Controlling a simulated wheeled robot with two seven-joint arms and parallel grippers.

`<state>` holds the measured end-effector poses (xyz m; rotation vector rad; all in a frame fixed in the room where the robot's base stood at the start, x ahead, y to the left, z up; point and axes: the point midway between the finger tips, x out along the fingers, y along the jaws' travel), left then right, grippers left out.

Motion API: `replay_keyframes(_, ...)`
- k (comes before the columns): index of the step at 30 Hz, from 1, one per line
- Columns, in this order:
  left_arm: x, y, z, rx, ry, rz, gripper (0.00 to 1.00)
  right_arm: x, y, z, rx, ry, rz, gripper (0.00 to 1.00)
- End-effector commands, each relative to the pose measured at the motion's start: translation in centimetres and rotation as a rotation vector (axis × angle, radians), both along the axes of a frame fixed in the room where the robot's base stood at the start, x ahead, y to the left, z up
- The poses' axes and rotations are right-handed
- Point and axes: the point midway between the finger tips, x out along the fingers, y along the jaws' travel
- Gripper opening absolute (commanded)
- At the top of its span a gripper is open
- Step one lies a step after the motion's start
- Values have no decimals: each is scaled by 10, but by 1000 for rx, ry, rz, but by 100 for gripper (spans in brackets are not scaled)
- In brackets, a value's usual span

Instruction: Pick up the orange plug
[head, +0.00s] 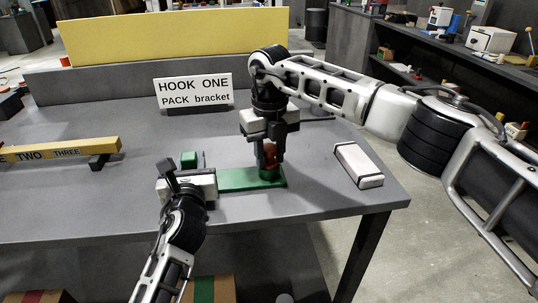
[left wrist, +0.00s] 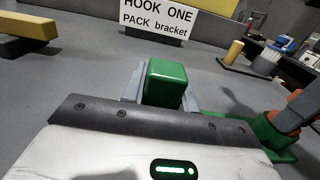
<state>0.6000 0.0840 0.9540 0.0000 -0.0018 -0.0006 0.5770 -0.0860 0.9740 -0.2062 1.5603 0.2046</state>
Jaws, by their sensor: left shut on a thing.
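The orange plug (head: 269,154) stands at the right end of a green base (head: 238,179) on the table. In the left wrist view, the plug (left wrist: 285,119) shows partly behind a grey finger, above a green socket (left wrist: 268,133). My right gripper (head: 268,155) points down over the plug, fingers beside it; whether they press on it is unclear. My left gripper (head: 188,166) is shut on an upright green block (left wrist: 166,82) at the base's left end. The block also shows in the head view (head: 188,158).
A white sign (head: 193,92) stands behind the base. A white box (head: 358,165) lies to the right, near the table edge. A yellow bar (head: 62,150) on dark supports is at the left. The table between bar and base is clear.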

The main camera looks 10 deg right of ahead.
Motion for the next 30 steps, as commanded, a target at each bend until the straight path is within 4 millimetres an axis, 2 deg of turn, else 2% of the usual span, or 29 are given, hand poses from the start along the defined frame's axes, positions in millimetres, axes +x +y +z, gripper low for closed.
replay_keyframes(1,-1,1,-6,2,12,3,0,0,0,0,0,-1,0,10)
replay_keyframes(8,-1,1,-6,2,12,3,0,1,1,7,2,-3,0,10)
replay_keyframes(11,-1,1,-6,2,12,3,0,1,1,22,2,-4,0,10)
replay_keyframes(19,-1,1,-6,2,13,3,0,1,0,76,1,-5,0,10)
replay_keyframes(30,-1,1,-6,2,13,3,0,0,0,120,1,-2,0,10)
